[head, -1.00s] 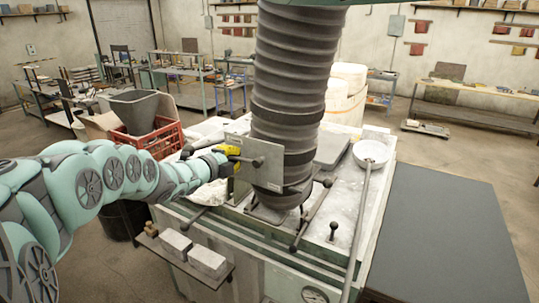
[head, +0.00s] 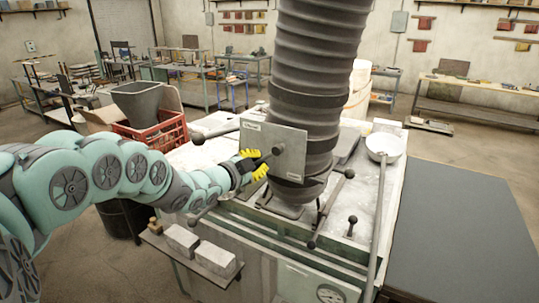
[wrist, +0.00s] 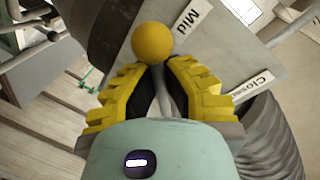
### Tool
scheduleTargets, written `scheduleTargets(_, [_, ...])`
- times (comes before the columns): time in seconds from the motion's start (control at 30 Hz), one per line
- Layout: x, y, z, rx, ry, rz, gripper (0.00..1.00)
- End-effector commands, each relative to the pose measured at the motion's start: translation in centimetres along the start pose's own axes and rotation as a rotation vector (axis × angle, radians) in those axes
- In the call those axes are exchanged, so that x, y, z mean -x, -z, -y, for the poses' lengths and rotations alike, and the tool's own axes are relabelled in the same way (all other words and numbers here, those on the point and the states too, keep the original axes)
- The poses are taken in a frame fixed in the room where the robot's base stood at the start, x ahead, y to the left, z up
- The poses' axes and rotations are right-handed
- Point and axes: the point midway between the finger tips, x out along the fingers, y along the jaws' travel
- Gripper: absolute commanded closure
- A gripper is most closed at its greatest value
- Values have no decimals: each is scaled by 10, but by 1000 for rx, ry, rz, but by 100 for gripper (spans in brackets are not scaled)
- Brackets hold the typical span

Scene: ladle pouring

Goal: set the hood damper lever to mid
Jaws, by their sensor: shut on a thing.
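The damper plate (head: 290,140) is a grey square on the front of the ribbed hood duct. In the wrist view the plate (wrist: 115,35) carries a "Mid" label (wrist: 191,22) and a "Closed" label (wrist: 252,87). The damper lever's yellow ball knob (wrist: 153,43) shows just beyond my fingertips, beside the "Mid" label; exact alignment cannot be told. My gripper (head: 258,166), with yellow ribbed fingers, is shut on the lever in front of the plate's lower left. In the wrist view my gripper (wrist: 163,72) hides part of the lever's rod.
The duct (head: 315,75) stands over a furnace top (head: 350,205) with black-knobbed bars around it. A ladle (head: 385,148) with a long handle lies at right. A shelf with pale blocks (head: 198,250) sits below my arm. A red crate (head: 150,135) stands behind it.

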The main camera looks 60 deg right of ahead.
Motion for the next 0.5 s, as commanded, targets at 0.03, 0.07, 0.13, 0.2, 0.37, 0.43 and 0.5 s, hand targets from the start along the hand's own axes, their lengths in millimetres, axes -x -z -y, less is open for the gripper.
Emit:
scheduleTargets(0.03, [1,-4,-2,15,-1,4,100])
scheduleTargets(0.07, [1,-4,-3,22,0,3,100])
scheduleTargets(0.13, [0,-3,-4,34,0,0,100])
scheduleTargets(0.2, [0,-3,-4,43,-1,-2,100])
scheduleTargets(0.37, [0,-2,-4,50,-1,-4,100])
scheduleTargets(0.43, [0,-2,-4,50,-1,-4,100])
scheduleTargets(0.5, [0,-2,-4,50,-1,-4,100])
